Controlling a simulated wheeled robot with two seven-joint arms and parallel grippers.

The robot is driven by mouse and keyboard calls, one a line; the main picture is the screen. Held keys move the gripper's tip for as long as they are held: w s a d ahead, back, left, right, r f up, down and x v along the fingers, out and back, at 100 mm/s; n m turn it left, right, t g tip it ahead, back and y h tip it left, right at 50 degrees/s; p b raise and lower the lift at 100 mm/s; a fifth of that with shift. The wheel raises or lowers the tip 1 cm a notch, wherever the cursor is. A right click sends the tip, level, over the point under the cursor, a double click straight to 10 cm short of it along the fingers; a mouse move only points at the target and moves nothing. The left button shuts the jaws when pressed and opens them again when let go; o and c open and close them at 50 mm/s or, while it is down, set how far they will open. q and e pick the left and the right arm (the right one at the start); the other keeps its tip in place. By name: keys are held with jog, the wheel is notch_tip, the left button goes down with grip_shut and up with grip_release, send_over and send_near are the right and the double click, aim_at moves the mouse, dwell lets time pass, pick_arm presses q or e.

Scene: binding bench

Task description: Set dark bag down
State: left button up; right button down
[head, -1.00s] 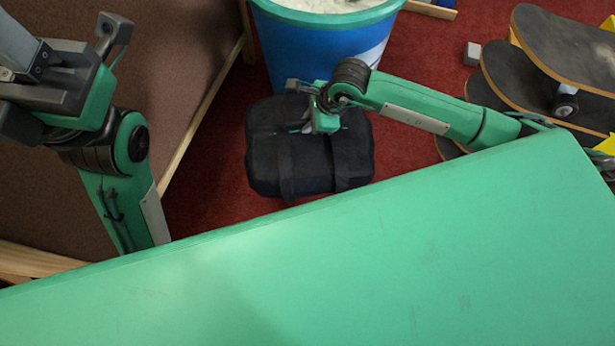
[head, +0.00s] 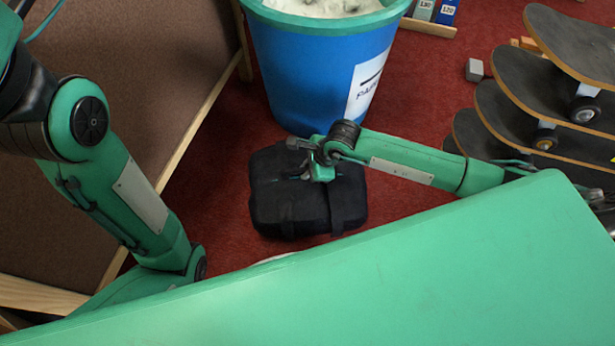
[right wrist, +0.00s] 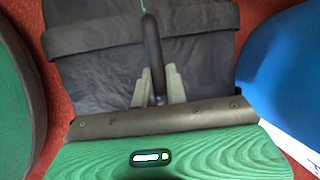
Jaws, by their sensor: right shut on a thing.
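The dark bag (head: 300,212) is a black, boxy bag with straps, low over the red carpet in front of the blue bin. I cannot tell whether its underside touches the floor. My right gripper (head: 305,172) is over the top of the bag. In the right wrist view the fingers (right wrist: 158,88) are closed around the bag's dark loop handle (right wrist: 152,45), with the bag's top (right wrist: 90,75) beyond them. My left arm is at the left of the head view, and its gripper is out of the picture.
A blue bin (head: 310,65) with a green rim and pale contents stands just behind the bag. Stacked skateboards (head: 520,112) are at the right, with a small grey block (head: 474,70) nearby. A brown panel (head: 140,70) with wooden edging is at the left. Red carpet shows around the bag.

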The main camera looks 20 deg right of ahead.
notch_tip(320, 180, down, 3)
jog(key=shift+r+b, duration=0.1)
jog(key=shift+b, duration=0.6)
jog(key=shift+f, duration=0.3)
jog(key=shift+r, duration=0.1)
jog(key=c, duration=1.4)
grip_release()
jog(key=shift+f, duration=0.2)
